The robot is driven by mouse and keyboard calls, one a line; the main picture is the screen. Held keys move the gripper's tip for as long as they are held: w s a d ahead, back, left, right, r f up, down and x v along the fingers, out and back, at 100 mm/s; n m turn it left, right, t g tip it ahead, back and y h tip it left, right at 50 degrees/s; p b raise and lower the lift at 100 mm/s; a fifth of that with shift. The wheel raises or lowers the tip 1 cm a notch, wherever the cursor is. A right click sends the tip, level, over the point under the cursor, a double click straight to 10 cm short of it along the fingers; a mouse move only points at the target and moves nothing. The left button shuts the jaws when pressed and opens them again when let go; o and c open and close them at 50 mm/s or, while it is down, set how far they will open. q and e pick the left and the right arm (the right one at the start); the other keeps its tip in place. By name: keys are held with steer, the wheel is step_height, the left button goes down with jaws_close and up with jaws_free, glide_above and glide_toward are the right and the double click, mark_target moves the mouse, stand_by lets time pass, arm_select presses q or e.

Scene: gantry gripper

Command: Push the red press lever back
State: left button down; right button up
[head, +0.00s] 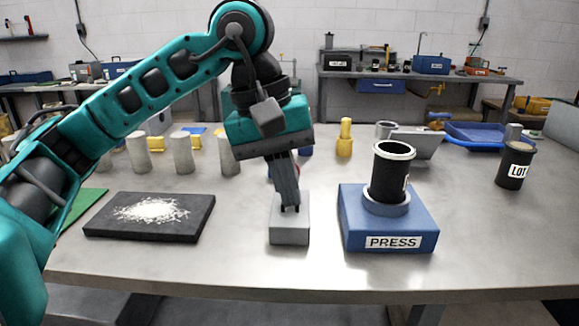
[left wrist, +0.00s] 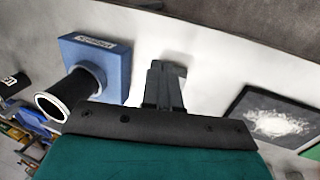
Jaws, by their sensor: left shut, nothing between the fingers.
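The blue press base (head: 350,225), labelled PRESS, stands on the table right of centre. A black cylinder (head: 388,178) with a white rim stands upright in a grey collar on it. I see no red lever in either view. My left gripper (head: 289,207) points down, shut and empty, at a small grey block (head: 289,234) left of the press; I cannot tell whether it touches the block. In the left wrist view the shut fingers (left wrist: 165,85) partly hide the block, and the press base (left wrist: 112,65) is to their left. My right gripper is out of view.
A dark slab (head: 105,222) with white powder lies to the left. Several grey cylinders (head: 183,153) stand behind it. A yellow piece (head: 344,138) and a blue tray (head: 480,134) are farther back. A black LOT canister (head: 515,165) stands at right. The table front right is clear.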

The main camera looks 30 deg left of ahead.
arm_select(q)
steer(key=shift+w, duration=0.1)
steer(key=shift+w+a, duration=0.4)
steer(key=shift+w, duration=0.2)
steer(key=shift+w+a, duration=0.4)
steer(key=shift+w, duration=0.2)
steer(key=shift+w+a+p, duration=0.25)
steer(key=shift+w+a, duration=0.25)
steer(key=shift+w, duration=0.35)
steer(key=shift+w+a+p, duration=0.2)
steer(key=shift+w+a, duration=0.35)
steer(key=shift+w, duration=0.25)
steer(key=shift+w+a+p, duration=0.25)
steer(key=shift+w+a, duration=0.25)
steer(key=shift+w, duration=0.35)
steer(key=shift+s+d+r+p, duration=0.2)
steer(key=shift+s+r+p, duration=0.15)
steer(key=shift+r, duration=0.2)
steer(key=shift+s+d+r+p, duration=0.2)
steer(key=shift+r+p, duration=0.15)
steer(key=shift+r, duration=0.2)
steer(key=d+p+v, duration=0.1)
steer(key=p+v, duration=0.4)
steer(key=v, duration=0.1)
steer(key=shift+w+r+p, duration=0.3)
steer(key=shift+w+r, duration=0.1)
steer(key=shift+r, duration=0.1)
